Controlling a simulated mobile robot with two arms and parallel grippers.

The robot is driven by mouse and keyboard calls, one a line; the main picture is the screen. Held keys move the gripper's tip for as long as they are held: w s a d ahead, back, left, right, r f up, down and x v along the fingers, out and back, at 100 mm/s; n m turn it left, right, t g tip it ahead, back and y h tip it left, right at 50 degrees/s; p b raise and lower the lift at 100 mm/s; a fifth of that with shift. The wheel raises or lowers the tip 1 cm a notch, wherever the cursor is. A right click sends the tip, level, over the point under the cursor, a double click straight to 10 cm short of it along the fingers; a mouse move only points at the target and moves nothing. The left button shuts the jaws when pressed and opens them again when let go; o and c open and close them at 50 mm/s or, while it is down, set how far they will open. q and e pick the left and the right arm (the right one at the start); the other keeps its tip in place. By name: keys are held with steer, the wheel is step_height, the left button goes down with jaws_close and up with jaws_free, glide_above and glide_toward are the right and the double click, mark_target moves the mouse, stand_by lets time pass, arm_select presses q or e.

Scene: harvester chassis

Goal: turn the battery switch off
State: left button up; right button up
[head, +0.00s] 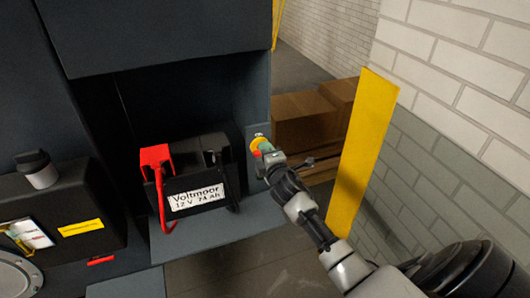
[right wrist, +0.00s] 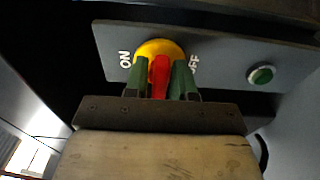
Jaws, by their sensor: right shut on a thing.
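The battery switch is a yellow disc (right wrist: 160,47) with a red handle (right wrist: 160,76) on a grey panel (right wrist: 225,62). "ON" is printed left of the disc and "OFF" right of it in the right wrist view. My right gripper (right wrist: 161,82) is shut on the red handle, with one green-padded finger on each side. The fingers hide part of the handle, so I cannot tell exactly which mark it points at. In the head view the yellow disc (head: 258,142) shows beside my right gripper (head: 266,150). My left gripper is not in view.
A black battery (head: 190,175) with a red terminal cover (head: 154,156) stands left of the switch. A yellow post (head: 362,150) stands right of my gripper, with cardboard boxes (head: 304,121) behind.

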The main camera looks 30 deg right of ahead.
steer(key=shift+f, duration=0.1)
stand_by(0.3)
steer(key=o, duration=0.7)
steer(key=shift+s, duration=0.2)
steer(key=b+v, duration=0.2)
steer(key=v, duration=0.8)
steer(key=shift+s+a, duration=0.15)
steer(key=shift+s, duration=0.1)
